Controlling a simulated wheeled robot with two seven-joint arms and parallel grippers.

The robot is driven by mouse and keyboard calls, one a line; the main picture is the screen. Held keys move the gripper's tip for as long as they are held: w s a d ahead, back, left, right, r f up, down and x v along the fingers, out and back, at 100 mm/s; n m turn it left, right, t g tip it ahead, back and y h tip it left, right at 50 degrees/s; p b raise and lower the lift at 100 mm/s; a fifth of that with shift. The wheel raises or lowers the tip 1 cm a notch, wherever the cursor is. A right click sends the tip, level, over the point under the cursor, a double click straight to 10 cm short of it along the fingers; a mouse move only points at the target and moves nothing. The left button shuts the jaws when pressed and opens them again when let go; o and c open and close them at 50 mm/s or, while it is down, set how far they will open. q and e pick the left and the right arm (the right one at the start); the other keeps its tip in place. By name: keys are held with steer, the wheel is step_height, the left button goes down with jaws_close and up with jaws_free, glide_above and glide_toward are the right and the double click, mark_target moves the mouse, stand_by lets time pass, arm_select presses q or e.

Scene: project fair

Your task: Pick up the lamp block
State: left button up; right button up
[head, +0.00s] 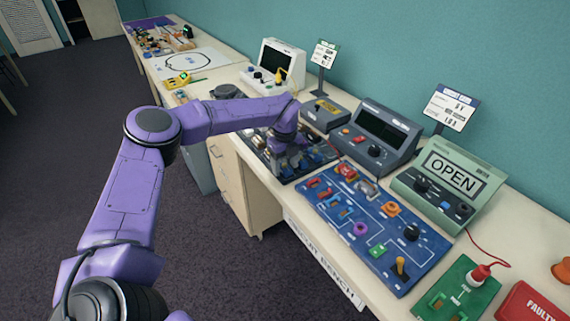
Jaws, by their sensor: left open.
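My left arm reaches in from the left, and its purple wrist points down over a dark parts board (322,168) on the bench. My left gripper (284,160) is open, low over this board among its small blocks; the wrist and fingers hide part of it. Several small blocks with blue and pale parts (318,157) sit there, too small to tell which is the lamp block. Nothing shows held between the fingers. A blue circuit board (340,222) lies to the right with several coloured blocks on it. My right gripper is not in view.
Behind stand a grey console (380,132), a green tester reading OPEN (440,185) and a white screen unit (275,65). At the lower right are a green board (452,285) with a red probe and a red FAULTY box (528,305). Dark floor lies left of the bench.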

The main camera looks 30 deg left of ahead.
arm_select(q)
steer(key=shift+f, duration=0.15)
steer(key=c, duration=1.1)
steer(key=shift+c, duration=0.2)
